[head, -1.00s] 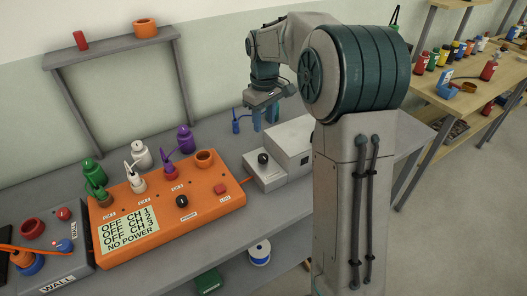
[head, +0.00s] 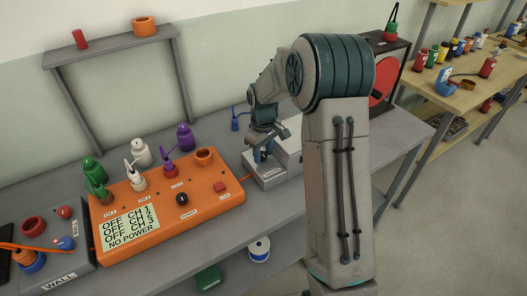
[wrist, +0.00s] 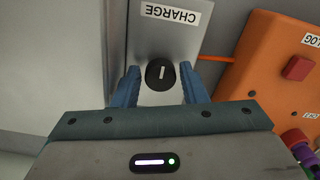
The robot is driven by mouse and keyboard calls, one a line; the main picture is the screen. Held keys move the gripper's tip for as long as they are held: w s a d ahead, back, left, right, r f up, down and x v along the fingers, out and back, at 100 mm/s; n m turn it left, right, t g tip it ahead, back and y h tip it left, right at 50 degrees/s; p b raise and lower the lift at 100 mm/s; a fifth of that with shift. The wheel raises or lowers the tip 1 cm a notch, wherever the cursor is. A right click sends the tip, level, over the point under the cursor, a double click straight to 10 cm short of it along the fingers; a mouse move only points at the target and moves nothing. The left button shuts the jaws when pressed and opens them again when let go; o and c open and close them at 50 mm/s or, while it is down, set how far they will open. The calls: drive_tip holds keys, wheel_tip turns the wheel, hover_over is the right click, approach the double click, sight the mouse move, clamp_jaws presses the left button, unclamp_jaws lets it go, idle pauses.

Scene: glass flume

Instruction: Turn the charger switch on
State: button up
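The charger is a light grey box (head: 270,183) just right of the orange unit. In the wrist view its face carries a CHARGE label (wrist: 171,14) and a black round knob (wrist: 161,74) with a white mark that runs up and down in the picture. My gripper (wrist: 160,80) is open, with one blue finger on each side of the knob and a visible gap on both sides. In the head view my gripper (head: 261,155) is over the box and hides the knob.
The orange unit (head: 225,205) has a POWER knob, a red LOG button and a screen (head: 130,229) reading OFF for CH 1 to 3 and NO POWER. A grey WALL box (head: 70,268) is at the left. An orange cable joins charger and unit.

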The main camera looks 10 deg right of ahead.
drive_tip(key=c, duration=0.7)
drive_tip(key=shift+m, duration=0.3)
drive_tip(key=m+b, duration=0.1)
drive_tip(key=m, duration=0.2)
drive_tip(key=shift+m+b, duration=0.3)
drive_tip(key=m, duration=0.4)
drive_tip(key=shift+a+m+b, duration=0.15)
drive_tip(key=shift+m+b, duration=0.15)
drive_tip(key=shift+b, duration=0.05)
drive_tip(key=m, duration=0.4)
drive_tip(key=shift+m, duration=0.3)
drive_tip(key=shift+w+a+r+m, duration=0.1)
drive_tip(key=shift+w+m, duration=0.05)
drive_tip(key=shift+m, duration=2.05)
